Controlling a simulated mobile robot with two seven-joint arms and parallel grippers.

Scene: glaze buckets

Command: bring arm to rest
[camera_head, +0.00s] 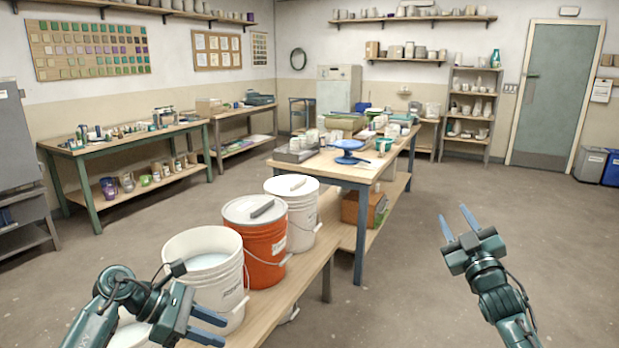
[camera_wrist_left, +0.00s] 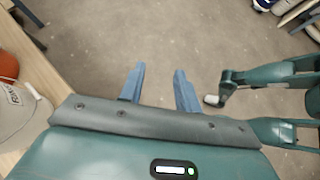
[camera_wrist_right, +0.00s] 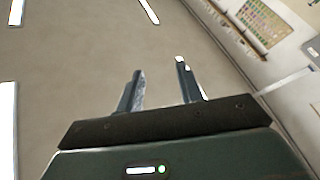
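My left gripper (camera_head: 208,328) is at the lower left of the head view, beside the near white bucket and over the bench's right edge. In the left wrist view its two blue fingers (camera_wrist_left: 160,88) stand apart with only floor between them. My right gripper (camera_head: 457,222) is raised over bare floor at the right of the head view. Its fingers point up and away from me, and in the right wrist view they stand apart (camera_wrist_right: 162,82) with nothing between them. Neither gripper touches a bucket, as far as I can see.
A low wooden bench (camera_head: 303,277) carries an open white bucket (camera_head: 226,292), an orange lidded bucket (camera_head: 262,262) and a white lidded bucket (camera_head: 303,222). A worktable (camera_head: 351,173) with a blue wheel (camera_head: 349,146) stands behind. The floor (camera_head: 400,290) between bench and right arm is clear.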

